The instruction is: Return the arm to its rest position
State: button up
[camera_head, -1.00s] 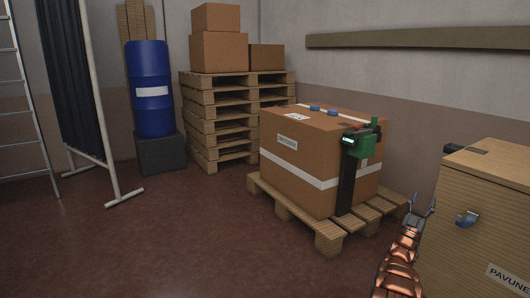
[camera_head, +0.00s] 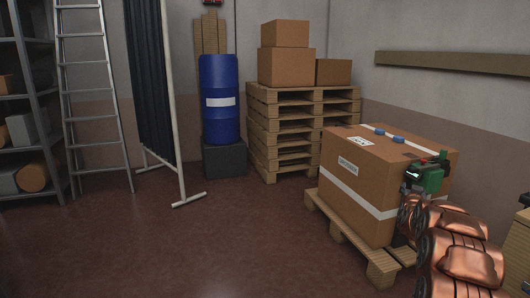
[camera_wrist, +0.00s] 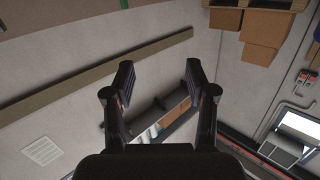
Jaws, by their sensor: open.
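My gripper (camera_wrist: 158,85) shows in the wrist view with its two dark fingers apart and nothing between them. Past the fingers are a pale wall, a shelf and, at the top right, cardboard boxes.
A stack of pallets (camera_head: 265,135) with cardboard boxes (camera_head: 286,66) stands at the back. Left of it are a blue drum (camera_head: 219,120) on a dark block, a curtain screen (camera_head: 152,85), a ladder (camera_head: 95,125) and a metal shelf (camera_head: 45,140). The floor (camera_head: 220,245) at centre is clear.

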jog(key=s+a+r+n+g+y+p, duration=0.1)
jog(key=s+a+r+g+y+p, duration=0.2)
jog(key=a, duration=0.6)
jog(key=s+a+r+n+y+p, duration=0.25)
jog(key=a+r+p, duration=0.2)
jog(key=a, duration=0.55)
jog(key=s+a+r+g+y+p, duration=0.1)
jog(key=s+a+r+g+p, duration=0.1)
jog(key=s+a, duration=0.4)
jog(key=s+a+r+n+g+y+p, duration=0.1)
jog(key=s+a+r+g+p, duration=0.2)
jog(key=s, duration=1.2)
jog(key=s+a+r+n+g+y+p, duration=0.1)
jog(key=s+a+p, duration=0.4)
jog(key=s+a, duration=0.5)
notch_tip(320, 180, up, 2)
jog(key=shift+s+a+r+g+y+p, duration=0.15)
jog(key=shift+a+r+g+y+p, duration=0.2)
jog(key=shift+g, duration=0.55)
jog(key=s+a+r+g+p, duration=0.1)
jog(key=s+p, duration=0.1)
jog(key=s, duration=0.6)
jog(key=s+r+n+g+p, duration=0.1)
jog(key=s+r+g+p, duration=0.1)
jog(key=s, duration=0.6)
jog(key=s+a+r+g+p, duration=0.1)
jog(key=s+g+p, duration=0.1)
jog(key=s, duration=0.7)
jog(key=shift+a+r+n, duration=0.15)
jog(key=shift+a+n, duration=0.2)
